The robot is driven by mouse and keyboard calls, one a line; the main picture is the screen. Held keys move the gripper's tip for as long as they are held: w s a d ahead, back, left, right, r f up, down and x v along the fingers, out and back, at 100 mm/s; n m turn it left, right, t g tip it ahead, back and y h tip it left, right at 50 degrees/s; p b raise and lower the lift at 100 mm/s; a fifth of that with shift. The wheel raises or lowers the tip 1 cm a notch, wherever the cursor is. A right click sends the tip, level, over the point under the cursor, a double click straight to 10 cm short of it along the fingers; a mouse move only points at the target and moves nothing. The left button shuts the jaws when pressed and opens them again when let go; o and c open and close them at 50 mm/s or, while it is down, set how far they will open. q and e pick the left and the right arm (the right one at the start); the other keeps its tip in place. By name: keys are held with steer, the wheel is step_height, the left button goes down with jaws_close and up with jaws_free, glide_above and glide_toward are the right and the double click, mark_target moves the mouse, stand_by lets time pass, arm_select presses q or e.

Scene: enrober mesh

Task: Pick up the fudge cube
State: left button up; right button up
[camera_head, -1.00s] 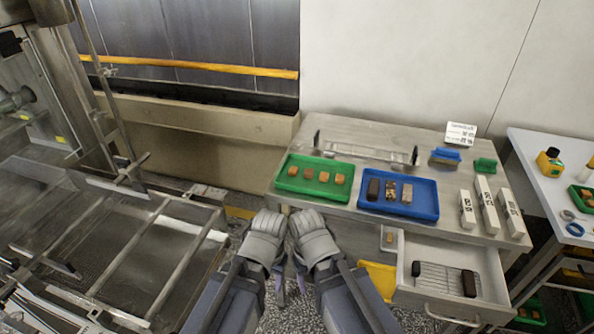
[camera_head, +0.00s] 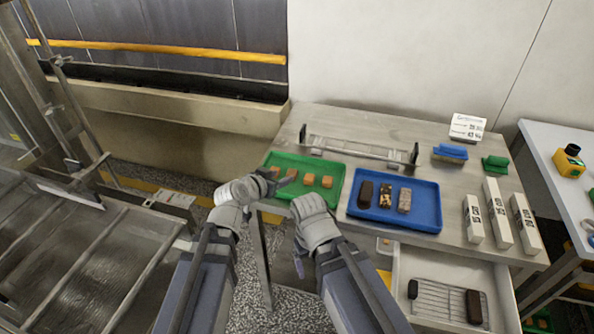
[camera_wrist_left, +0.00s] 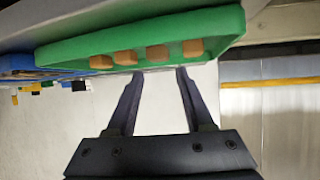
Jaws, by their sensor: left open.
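Several brown fudge cubes sit in a row in the green tray (camera_head: 335,168); one cube (camera_head: 326,181) is at the right end of the row. In the left wrist view the row includes a cube (camera_wrist_left: 157,53) seen over the tray's rim (camera_wrist_left: 70,50). My left gripper (camera_head: 283,182) reaches to the tray's left part, partly covering the leftmost cubes. Its two fingers (camera_wrist_left: 160,72) are apart with nothing between them, pointing at the tray and cubes. My right gripper (camera_head: 298,258) hangs low in front of the bench; its jaw opening is unclear.
A blue tray (camera_head: 432,212) with several dark and speckled bars stands right of the green tray. Behind them is a clear rail frame (camera_head: 360,150). White labelled blocks (camera_head: 498,215) stand at right. An open drawer (camera_head: 420,262) with a wire rack juts out below.

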mark_target(291, 173)
arm_select(q)
steer(key=shift+s+r, duration=0.1)
steer(key=shift+b+x, duration=2)
steer(key=shift+x, duration=1.9)
steer(key=shift+s, duration=0.1)
steer(key=shift+c, duration=0.4)
steer(key=c, duration=0.7)
steer(key=shift+o, duration=0.2)
steer(key=shift+r, duration=0.1)
step_height(291, 173, up, 10)
steer(key=p, duration=1)
